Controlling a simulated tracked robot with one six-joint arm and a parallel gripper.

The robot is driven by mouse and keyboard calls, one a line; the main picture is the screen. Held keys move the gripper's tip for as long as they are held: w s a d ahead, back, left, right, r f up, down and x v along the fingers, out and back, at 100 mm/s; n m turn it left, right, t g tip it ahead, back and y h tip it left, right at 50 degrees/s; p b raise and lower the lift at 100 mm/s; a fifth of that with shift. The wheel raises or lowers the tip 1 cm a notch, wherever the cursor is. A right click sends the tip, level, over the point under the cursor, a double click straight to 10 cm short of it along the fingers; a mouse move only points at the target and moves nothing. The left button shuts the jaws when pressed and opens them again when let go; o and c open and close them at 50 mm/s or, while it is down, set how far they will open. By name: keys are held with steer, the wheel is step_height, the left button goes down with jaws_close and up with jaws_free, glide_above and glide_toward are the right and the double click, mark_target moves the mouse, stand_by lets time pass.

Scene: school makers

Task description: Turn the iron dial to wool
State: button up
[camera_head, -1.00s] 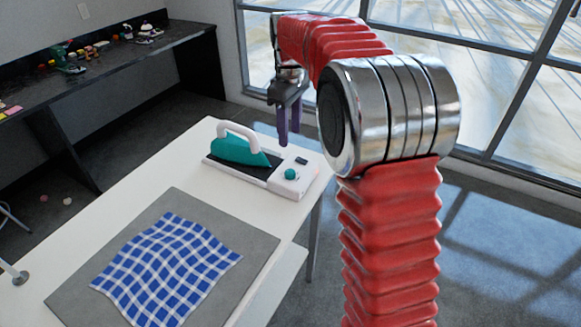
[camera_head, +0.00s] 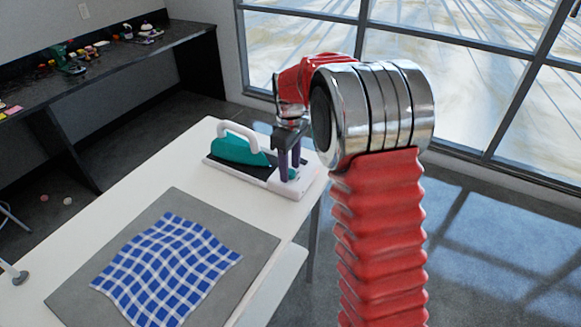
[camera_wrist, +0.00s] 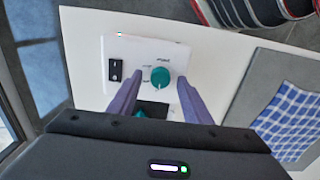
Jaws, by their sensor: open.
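The teal dial (camera_head: 292,174) sits on the white end of the iron's base (camera_head: 306,182), on the table. In the wrist view the dial (camera_wrist: 160,77) shows between my fingertips, with small printed labels around it that I cannot read surely. My gripper (camera_head: 289,163) points down over the dial, its two purple fingers apart. In the wrist view my gripper (camera_wrist: 160,82) is open with one finger on each side of the dial; I cannot tell if they touch it. The teal iron (camera_head: 238,151) with a white handle rests on the base's dark plate.
A small black switch (camera_wrist: 115,69) sits beside the dial on the base. A blue checked cloth (camera_head: 165,270) lies on a grey mat (camera_head: 258,250) nearer on the table (camera_head: 185,178). A dark bench (camera_head: 120,68) with small items stands at the back left.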

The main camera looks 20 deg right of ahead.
steer(key=shift+f, duration=0.25)
steer(key=shift+c, duration=0.6)
steer(key=c, duration=0.9)
